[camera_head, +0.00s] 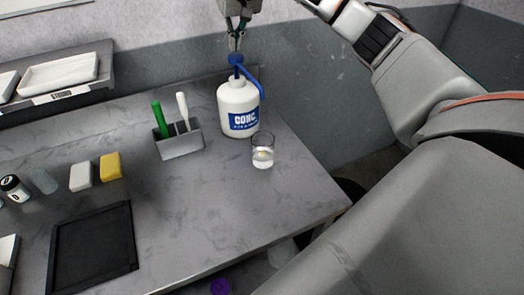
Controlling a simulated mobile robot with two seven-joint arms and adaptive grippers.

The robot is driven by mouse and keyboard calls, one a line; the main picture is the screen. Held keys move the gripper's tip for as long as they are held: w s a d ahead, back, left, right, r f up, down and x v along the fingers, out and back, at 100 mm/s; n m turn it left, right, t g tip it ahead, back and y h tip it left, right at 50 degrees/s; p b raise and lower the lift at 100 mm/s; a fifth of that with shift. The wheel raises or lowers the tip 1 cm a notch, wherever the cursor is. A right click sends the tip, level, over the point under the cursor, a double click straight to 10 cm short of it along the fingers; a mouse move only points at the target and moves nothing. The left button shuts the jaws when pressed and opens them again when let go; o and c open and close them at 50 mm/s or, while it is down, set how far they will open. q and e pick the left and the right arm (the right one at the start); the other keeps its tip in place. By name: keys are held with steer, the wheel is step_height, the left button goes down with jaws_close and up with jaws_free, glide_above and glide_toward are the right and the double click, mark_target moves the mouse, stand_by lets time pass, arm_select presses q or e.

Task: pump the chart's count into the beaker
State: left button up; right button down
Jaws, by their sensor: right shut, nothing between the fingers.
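A white bottle (235,108) with a blue label reading "CONC" stands upright near the back right of the table. Its blue pump head (236,60) has a blue spout bending down to the right. My left gripper is not in view. I cannot make out a chart.
A grey holder (181,145) with a green and a white handled tool stands left of the bottle. A white block (80,177), a yellow block (110,167) and a black tray (92,250) lie further left. A shelf (57,93) is at the back left. The table's front right is clear.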

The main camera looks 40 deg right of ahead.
mark_target(236, 56)
steer(key=shift+f, duration=0.1)
steer(key=shift+f, duration=2.3)
steer(key=shift+r, duration=2.4)
steer(key=shift+f, duration=0.15)
steer(key=shift+f, duration=2.25)
steer(key=shift+r, duration=2.4)
